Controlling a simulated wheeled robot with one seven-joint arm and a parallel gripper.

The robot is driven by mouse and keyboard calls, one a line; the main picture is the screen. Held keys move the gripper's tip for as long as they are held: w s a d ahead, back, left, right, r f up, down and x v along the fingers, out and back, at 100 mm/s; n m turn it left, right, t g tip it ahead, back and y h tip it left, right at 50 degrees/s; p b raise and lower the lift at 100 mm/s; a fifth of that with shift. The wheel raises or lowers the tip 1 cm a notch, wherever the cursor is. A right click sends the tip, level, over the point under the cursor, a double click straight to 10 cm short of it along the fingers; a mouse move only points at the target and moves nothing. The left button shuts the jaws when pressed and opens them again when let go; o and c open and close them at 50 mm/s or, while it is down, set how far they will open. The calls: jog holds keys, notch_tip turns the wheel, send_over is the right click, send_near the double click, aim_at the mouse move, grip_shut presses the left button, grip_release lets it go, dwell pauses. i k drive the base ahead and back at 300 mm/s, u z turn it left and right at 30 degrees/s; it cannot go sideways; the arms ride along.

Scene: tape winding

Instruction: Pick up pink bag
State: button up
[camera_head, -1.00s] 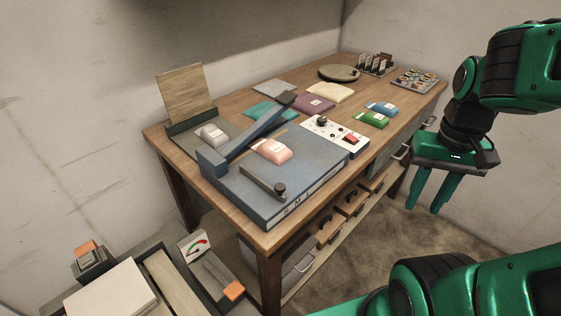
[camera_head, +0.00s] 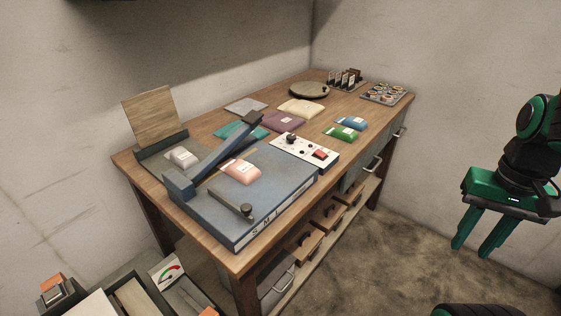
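The pink bag (camera_head: 241,172) is a small puffy packet with a white label. It lies on top of the blue flat machine (camera_head: 283,187) on the wooden table, just right of the machine's raised blue arm. My gripper (camera_head: 478,249) is at the right of the picture, off the table and well away from the bag. Its two green fingers point down, spread apart with nothing between them.
A white control panel (camera_head: 303,151) sits behind the machine.

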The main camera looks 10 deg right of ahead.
aim_at(243, 171)
jog(key=z, duration=1.2)
jog(key=k, duration=1.55)
jog(key=u, duration=1.2)
jog(key=i, duration=1)
jog(key=z, duration=0.05)
